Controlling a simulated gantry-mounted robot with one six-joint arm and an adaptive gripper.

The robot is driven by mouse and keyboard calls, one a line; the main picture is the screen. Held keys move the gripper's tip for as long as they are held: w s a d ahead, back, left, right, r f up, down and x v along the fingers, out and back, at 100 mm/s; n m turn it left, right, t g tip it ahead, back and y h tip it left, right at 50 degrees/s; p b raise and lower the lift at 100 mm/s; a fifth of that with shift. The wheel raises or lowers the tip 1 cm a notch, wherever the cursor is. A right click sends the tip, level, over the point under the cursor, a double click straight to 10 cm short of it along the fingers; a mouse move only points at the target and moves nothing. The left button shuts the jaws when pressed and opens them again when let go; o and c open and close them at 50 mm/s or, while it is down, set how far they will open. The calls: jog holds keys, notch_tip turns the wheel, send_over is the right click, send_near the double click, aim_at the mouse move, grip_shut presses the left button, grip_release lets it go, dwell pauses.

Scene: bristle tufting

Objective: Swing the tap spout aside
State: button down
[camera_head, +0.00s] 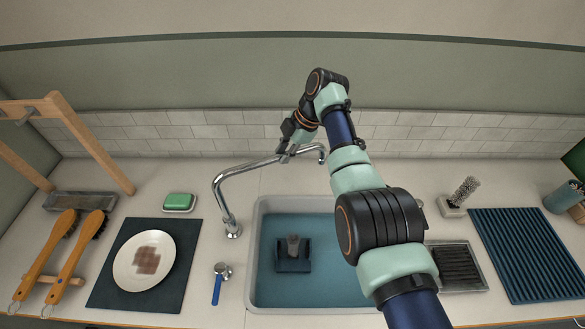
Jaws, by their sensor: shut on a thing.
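The chrome tap spout (247,167) rises from its base (232,229) at the left rim of the sink. It bends over and runs to the right along the back of the sink, with its tip (322,154) just right of my gripper. My gripper (286,155) is shut on the tap spout, on its far stretch near the tip. My arm comes in from the lower right and hides part of the sink and the counter behind it.
The sink (255,290) has a dark block with a peg (293,262) inside. Left are a green soap (178,201), a plate (126,273) on a dark mat, brushes (50,255) and a wooden frame (85,135). Right are a bottle brush (463,192) and a blue mat (530,250).

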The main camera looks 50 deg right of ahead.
dwell(0.3)
jog(key=c, duration=1)
grip_release()
jog(key=v, duration=1.2)
